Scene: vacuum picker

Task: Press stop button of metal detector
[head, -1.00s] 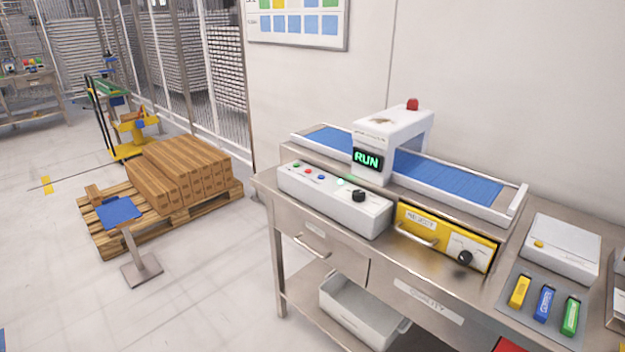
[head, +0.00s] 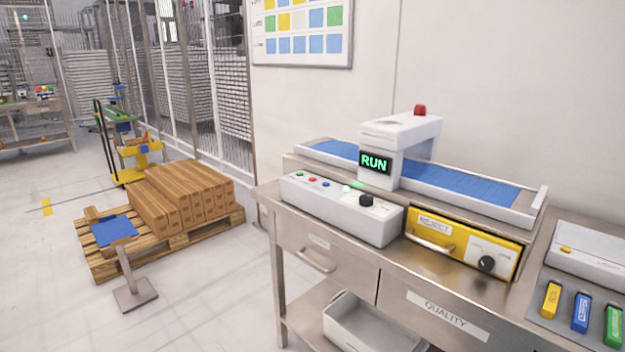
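The metal detector (head: 400,133) is a white arch over a blue conveyor belt (head: 465,184) on a steel table, with a red lamp on top. Its display (head: 374,163) reads RUN in green. In front of it sits a white control box (head: 340,215) with a row of small buttons. A red button (head: 312,179) is near its left end, between a green button (head: 299,174) and a blue button (head: 326,184). A white-green lit spot and a black knob (head: 366,200) are further right. Neither of my grippers shows in the head view.
A yellow reject box (head: 462,244) with a handle and knob sits right of the control box. Blue, yellow and green sticks lie at the right. A pallet with brown cartons (head: 183,192) and a blue-topped stand (head: 114,231) are on the floor at left. Floor before the table is clear.

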